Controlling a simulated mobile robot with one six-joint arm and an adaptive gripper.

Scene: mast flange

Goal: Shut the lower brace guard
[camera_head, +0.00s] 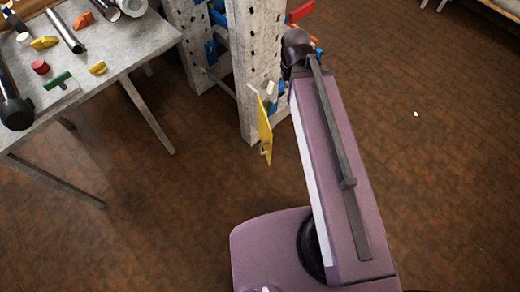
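A thin yellow panel (265,129), which looks like the lower brace guard, hangs low beside the near grey perforated post (254,70). It is seen nearly edge-on and stands out from the post, so it looks open. A small pale knob or latch (265,152) shows near its lower end. Small white and blue parts show by its top edge. My purple arm rises just to the right of the panel, apart from it in the picture, and covers part of the space behind.
A grey workbench (120,62) at the upper left holds a red cylinder (40,67), yellow and green parts, metal bars and a black-headed object (15,113). A second grey post (190,45) stands behind the near one. The brown tiled floor (440,150) at right is mostly clear.

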